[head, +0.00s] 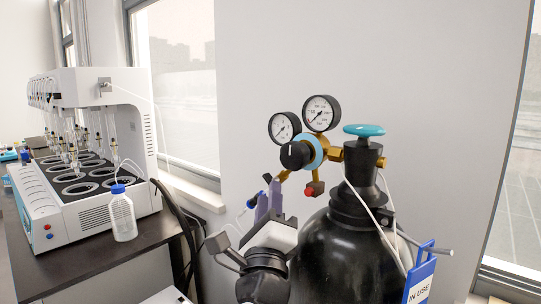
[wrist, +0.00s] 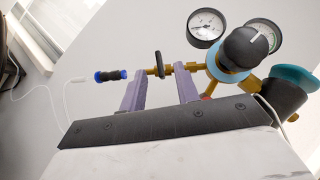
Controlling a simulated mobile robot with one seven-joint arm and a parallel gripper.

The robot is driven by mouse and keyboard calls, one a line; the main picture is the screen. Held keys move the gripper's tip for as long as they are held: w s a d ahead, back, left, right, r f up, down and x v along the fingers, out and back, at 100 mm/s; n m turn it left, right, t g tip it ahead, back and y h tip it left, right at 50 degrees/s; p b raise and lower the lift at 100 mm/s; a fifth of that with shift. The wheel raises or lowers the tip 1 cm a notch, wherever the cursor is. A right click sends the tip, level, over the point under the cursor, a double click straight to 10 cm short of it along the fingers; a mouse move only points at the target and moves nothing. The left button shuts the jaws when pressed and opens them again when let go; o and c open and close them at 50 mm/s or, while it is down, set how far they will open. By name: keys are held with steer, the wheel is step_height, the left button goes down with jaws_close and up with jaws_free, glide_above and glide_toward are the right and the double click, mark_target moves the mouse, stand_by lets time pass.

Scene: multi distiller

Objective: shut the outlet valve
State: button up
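The regulator (head: 298,153) on the black gas cylinder (head: 335,255) has two round gauges, a black knob and a brass outlet branch running to the left. In the wrist view, a small black valve handle (wrist: 159,64) sits on this branch, likely the outlet valve. Left of it is a black connector with blue ends (wrist: 108,75). My gripper (head: 269,186) has purple fingers and is below the branch. In the wrist view, my gripper (wrist: 161,75) is open, with one fingertip on each side of the handle and apart from it. In the head view, my gripper hides the handle.
A turquoise cylinder valve wheel (head: 364,130) tops the cylinder, and a red knob (head: 315,188) hangs under the regulator. A blue "IN USE" tag (head: 420,276) hangs at the right. A white distiller (head: 95,150) and a blue-capped bottle (head: 122,215) stand on the dark bench at left.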

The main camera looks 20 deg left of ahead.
steer(key=p+x, duration=0.3)
steer(key=x, duration=0.4)
steer(key=shift+p, duration=0.35)
jaws_close()
